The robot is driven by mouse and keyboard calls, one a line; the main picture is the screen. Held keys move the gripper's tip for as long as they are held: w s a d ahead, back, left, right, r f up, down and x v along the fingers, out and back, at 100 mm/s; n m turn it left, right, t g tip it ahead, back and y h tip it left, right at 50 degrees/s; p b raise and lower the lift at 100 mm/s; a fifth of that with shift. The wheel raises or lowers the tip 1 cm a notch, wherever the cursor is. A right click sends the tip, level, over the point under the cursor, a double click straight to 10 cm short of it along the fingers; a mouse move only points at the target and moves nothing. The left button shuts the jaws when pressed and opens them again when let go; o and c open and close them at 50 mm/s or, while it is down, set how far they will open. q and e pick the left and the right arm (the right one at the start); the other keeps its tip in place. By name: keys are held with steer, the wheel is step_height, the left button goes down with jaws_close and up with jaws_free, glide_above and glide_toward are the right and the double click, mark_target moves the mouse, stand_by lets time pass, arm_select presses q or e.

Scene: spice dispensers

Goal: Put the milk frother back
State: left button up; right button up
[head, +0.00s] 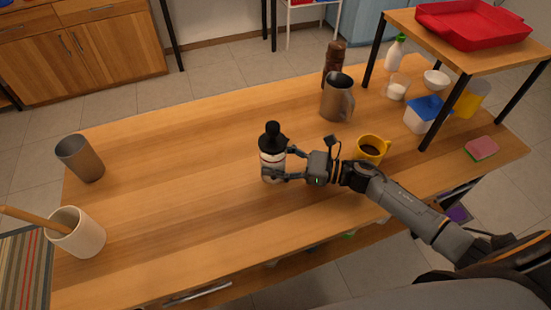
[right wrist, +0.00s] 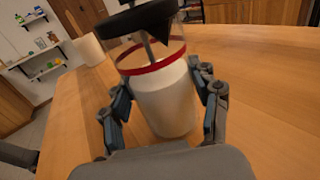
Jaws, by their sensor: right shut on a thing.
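The milk frother (head: 272,160) has a black knob and lid, a clear upper part and a white body with a red ring. It stands roughly upright near the middle of the wooden table. My right gripper (head: 267,165) comes in from the right and is shut around its body. In the right wrist view the frother (right wrist: 165,100) sits between both fingers, its lid cut off by the top edge. Whether its base touches the table I cannot tell. My left gripper is not in view.
A yellow mug (head: 371,148) of dark drink stands just behind my right forearm. A metal pitcher (head: 337,98) and brown mill (head: 333,62) stand behind. A metal cup (head: 80,158) and white crock (head: 76,233) are at left. A raised shelf (head: 450,58) stands at right. The table's left-middle is clear.

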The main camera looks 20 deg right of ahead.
steer(key=o, duration=1)
steer(key=shift+f, duration=0.15)
steer(key=shift+c, duration=0.2)
steer(key=o, duration=0.4)
steer(key=shift+o, duration=0.2)
